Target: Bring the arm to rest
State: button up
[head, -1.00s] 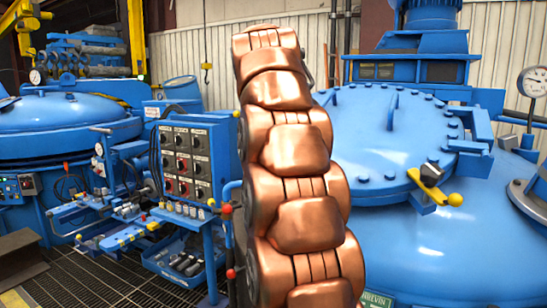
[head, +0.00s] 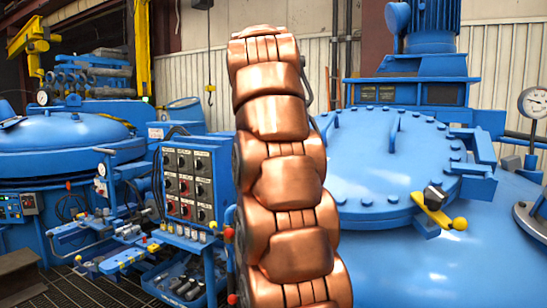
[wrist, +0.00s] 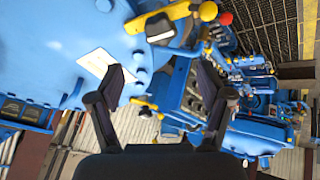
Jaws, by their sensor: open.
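My copper-coloured segmented arm (head: 290,190) rises through the middle of the head view, nearly upright with a slight lean to the left at its top. My gripper is out of the head view. In the wrist view my gripper (wrist: 172,82) shows two dark fingers spread apart, with nothing between them. Behind the fingers are blue equipment, a white plate (wrist: 98,62) and yellow handles, seen at a tilt. The fingers appear clear of these, though the distance is hard to judge.
A blue furnace with a bolted lid (head: 385,150) and a yellow-knobbed lever (head: 432,210) stands close on the right. A control panel (head: 188,180) stands left of my arm. Another blue vessel (head: 60,145) is at far left. Grating floor (head: 95,285) shows at lower left.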

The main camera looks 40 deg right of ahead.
jog(key=shift+a, duration=0.1)
dwell(0.3)
jog(key=s+a+f+n+g+y+p, duration=0.2)
jog(key=s+a+f+n+y+p, duration=0.15)
jog(key=a+f, duration=1.3)
jog(key=s+a+f+g+y+p, duration=0.1)
jog(key=s+a+f+g, duration=0.1)
jog(key=s+a+f, duration=0.5)
jog(key=s+a+f+g+y+p, duration=0.1)
jog(key=s+a+f+g, duration=0.1)
jog(key=s+a+f, duration=0.6)
jog(key=s+f+n, duration=0.1)
jog(key=s+f, duration=0.1)
jog(key=s, duration=0.5)
jog(key=shift+s+f, duration=0.25)
jog(key=shift+f, duration=0.05)
